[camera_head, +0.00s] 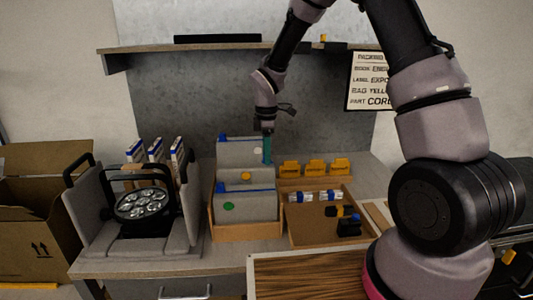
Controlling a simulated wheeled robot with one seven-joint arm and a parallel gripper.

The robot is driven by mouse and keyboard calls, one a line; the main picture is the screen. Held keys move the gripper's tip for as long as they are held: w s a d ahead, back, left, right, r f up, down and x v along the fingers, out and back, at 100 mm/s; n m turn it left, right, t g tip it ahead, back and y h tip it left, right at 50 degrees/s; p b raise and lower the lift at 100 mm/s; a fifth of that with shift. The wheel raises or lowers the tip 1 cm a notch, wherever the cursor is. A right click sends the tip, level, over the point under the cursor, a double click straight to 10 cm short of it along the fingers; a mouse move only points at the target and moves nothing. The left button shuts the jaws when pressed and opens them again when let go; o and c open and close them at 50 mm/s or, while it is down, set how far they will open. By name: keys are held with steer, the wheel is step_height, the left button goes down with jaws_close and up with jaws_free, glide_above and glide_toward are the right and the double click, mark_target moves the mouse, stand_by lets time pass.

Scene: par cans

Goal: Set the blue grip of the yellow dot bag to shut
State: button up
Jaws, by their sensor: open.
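The yellow dot bag is a grey bag (233,178) standing in the middle of a row of three in a tan box (247,231). Its yellow dot (246,176) faces me. A blue part (240,166) shows along its top edge; it is too small to tell whether this grip is open or shut. My gripper (267,159) points down at the right end of the bag's top edge, with teal fingers. It is open. I cannot tell whether it touches the bag.
A green dot bag (252,208) stands in front, and another grey bag (238,151) behind. To the right lie a parts tray (305,238) and yellow bins (314,168). A lamp (143,205) stands left. A shelf (150,53) runs above.

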steer(key=shift+c, duration=0.3)
jaws_close()
steer(key=shift+a, duration=0.1)
stand_by(1.0)
